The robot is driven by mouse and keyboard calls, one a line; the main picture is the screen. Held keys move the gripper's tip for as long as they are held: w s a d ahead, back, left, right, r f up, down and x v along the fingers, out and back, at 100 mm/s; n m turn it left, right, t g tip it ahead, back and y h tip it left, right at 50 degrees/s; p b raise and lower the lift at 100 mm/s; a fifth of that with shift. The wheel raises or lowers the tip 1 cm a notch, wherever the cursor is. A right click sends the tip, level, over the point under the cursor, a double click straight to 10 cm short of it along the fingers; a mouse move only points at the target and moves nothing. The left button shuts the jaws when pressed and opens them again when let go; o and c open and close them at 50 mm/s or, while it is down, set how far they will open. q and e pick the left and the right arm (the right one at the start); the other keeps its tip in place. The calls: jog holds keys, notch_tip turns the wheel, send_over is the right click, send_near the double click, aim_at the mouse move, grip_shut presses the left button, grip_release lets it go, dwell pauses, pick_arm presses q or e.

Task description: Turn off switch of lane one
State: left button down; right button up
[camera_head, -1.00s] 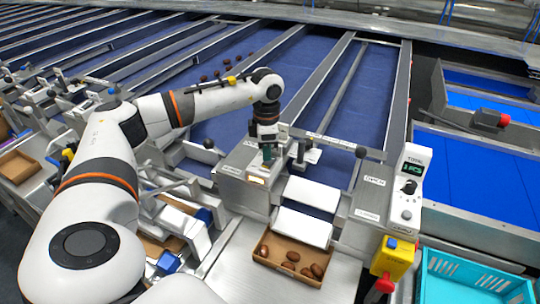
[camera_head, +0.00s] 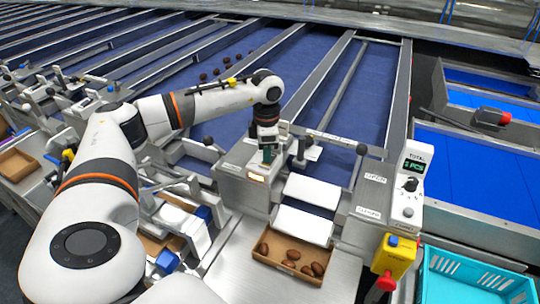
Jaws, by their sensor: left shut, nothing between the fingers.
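My left gripper (camera_head: 268,155) is shut and empty, pointing down at the top of the metal lane box (camera_head: 240,164). Its fingertips are at or just above a small lit switch (camera_head: 257,177) on that box. I cannot tell whether they touch it. My left arm reaches in from the left over the lanes. A control box (camera_head: 409,190) with a green "TOTAL" display, a black knob and a white button stands to the right. My right gripper is not in view.
A cardboard tray (camera_head: 262,258) with several brown dates sits below the white flaps (camera_head: 303,225). A yellow box with a red emergency button (camera_head: 385,281) is at the front right, beside a turquoise crate (camera_head: 450,262). Several dates lie on the blue belt (camera_head: 330,60).

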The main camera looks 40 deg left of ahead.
pick_arm(q)
jog(key=shift+f, duration=0.2)
jog(key=shift+r, duration=0.15)
jog(key=shift+r+p, duration=2.35)
jog(key=shift+r, duration=1.05)
